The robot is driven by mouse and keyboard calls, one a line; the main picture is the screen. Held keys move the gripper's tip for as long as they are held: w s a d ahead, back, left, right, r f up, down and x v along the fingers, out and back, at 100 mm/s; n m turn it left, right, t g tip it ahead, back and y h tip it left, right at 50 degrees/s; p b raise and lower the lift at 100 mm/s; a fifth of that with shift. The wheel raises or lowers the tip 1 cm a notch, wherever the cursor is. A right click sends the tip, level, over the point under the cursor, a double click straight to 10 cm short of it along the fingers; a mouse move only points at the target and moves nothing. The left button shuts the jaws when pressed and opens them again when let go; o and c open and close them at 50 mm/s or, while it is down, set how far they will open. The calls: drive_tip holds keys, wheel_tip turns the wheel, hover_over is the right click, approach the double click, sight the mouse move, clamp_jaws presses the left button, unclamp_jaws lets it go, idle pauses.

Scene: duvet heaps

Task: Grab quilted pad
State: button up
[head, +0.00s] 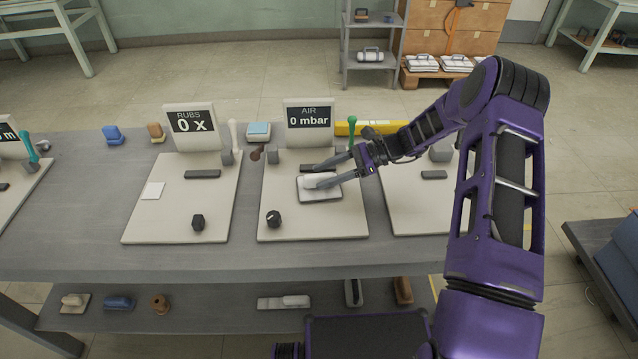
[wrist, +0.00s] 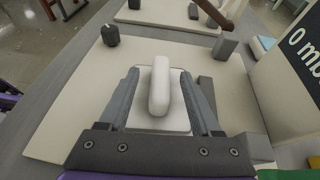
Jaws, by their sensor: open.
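A white pad with a rounded bar-like grip lies on the middle board, in front of the AIR display; I take it for the quilted pad (head: 325,193), though no quilting can be made out. In the wrist view the pad's white grip (wrist: 160,85) stands between the two fingers, above a flat pale base. My gripper (head: 317,178) is open around the grip, with one finger on each side. The wrist view shows a gap between each finger of my gripper (wrist: 158,75) and the grip.
The AIR display (head: 308,117) reads 0 mbar behind the pad. A black knob (head: 273,219) sits at the board's front left, and a dark bar (head: 318,167) lies behind the pad. The board's front right is clear.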

drive_tip(key=shift+x, duration=0.95)
drive_tip(key=shift+c, duration=0.2)
clamp_jaws()
